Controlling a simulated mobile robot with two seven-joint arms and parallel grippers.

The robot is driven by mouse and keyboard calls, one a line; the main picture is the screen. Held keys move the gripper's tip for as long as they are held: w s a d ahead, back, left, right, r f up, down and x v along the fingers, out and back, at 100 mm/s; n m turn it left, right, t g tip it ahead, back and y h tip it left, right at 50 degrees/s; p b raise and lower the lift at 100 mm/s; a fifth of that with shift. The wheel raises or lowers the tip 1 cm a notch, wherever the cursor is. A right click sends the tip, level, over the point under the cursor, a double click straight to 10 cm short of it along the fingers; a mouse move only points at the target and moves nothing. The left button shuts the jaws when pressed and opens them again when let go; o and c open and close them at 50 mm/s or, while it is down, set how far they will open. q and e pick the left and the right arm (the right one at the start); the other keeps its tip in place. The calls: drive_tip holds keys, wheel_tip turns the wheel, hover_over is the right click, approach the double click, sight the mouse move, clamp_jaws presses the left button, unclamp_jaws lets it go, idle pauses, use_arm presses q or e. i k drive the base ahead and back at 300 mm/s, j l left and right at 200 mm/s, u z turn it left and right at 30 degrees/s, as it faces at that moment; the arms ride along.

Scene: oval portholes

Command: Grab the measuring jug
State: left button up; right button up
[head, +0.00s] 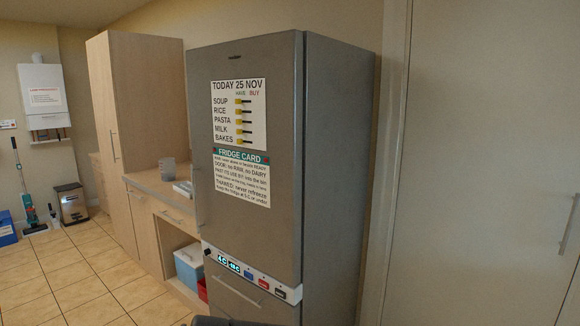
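A small grey, see-through vessel that looks like the measuring jug (167,168) stands upright on the counter (148,180), between the tall wooden cupboard and the fridge. It is small in the picture, so its markings and handle cannot be made out. Neither of my grippers is in view. A dark shape shows at the bottom edge, too little of it to tell what it is.
A grey fridge (330,170) with paper notices stands in the middle, just right of the counter. A tall wooden cupboard (150,95) is left of it. A blue-and-white cool box (189,265) sits under the counter. The tiled floor (75,270) at left is clear.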

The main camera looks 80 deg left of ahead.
sight(168, 166)
drive_tip(key=j+u, duration=0.15)
drive_tip(key=u, duration=0.3)
drive_tip(key=j+u, duration=0.15)
drive_tip(key=u, duration=0.25)
drive_tip(key=j+u, duration=0.15)
drive_tip(key=u, duration=0.3)
drive_tip(key=j+u, duration=0.1)
drive_tip(key=u, duration=0.35)
drive_tip(key=i+j+u, duration=0.2)
drive_tip(key=j+u, duration=0.2)
drive_tip(key=i+j+u, duration=0.2)
drive_tip(key=u, duration=0.2)
drive_tip(key=i+j+u, duration=0.2)
drive_tip(key=u, duration=0.15)
drive_tip(key=i+j+u, duration=0.1)
drive_tip(key=i+u, duration=0.3)
